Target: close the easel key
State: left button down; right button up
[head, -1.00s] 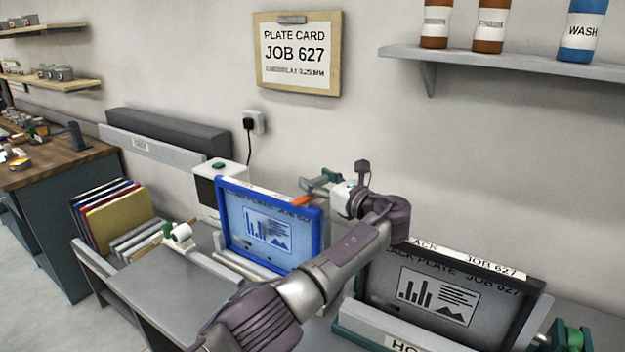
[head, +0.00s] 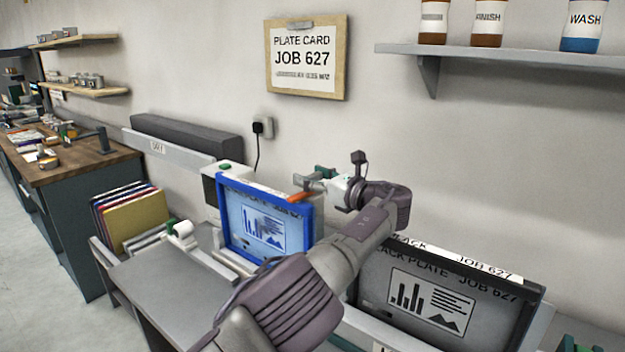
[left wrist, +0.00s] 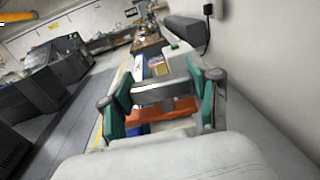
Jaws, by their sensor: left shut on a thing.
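An orange piece (head: 300,197), which I take to be the easel key, shows at the frame's upper right corner. My left gripper (head: 318,183) is shut there, above that corner. In the left wrist view the orange piece (left wrist: 160,116) spans between the green finger pads of my left gripper (left wrist: 163,98), with a grey metal bar (left wrist: 165,90) just beyond it. The exact contact is partly hidden. My right gripper is not in view.
A black-framed plate (head: 440,302) stands to the right, partly behind my left arm. A wall shelf (head: 500,54) holds bottles. The grey tabletop (head: 185,290) in front is clear.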

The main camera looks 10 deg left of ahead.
pick_arm(q)
jog(key=shift+c, duration=1.2)
grip_release()
jog(key=shift+s, duration=0.1)
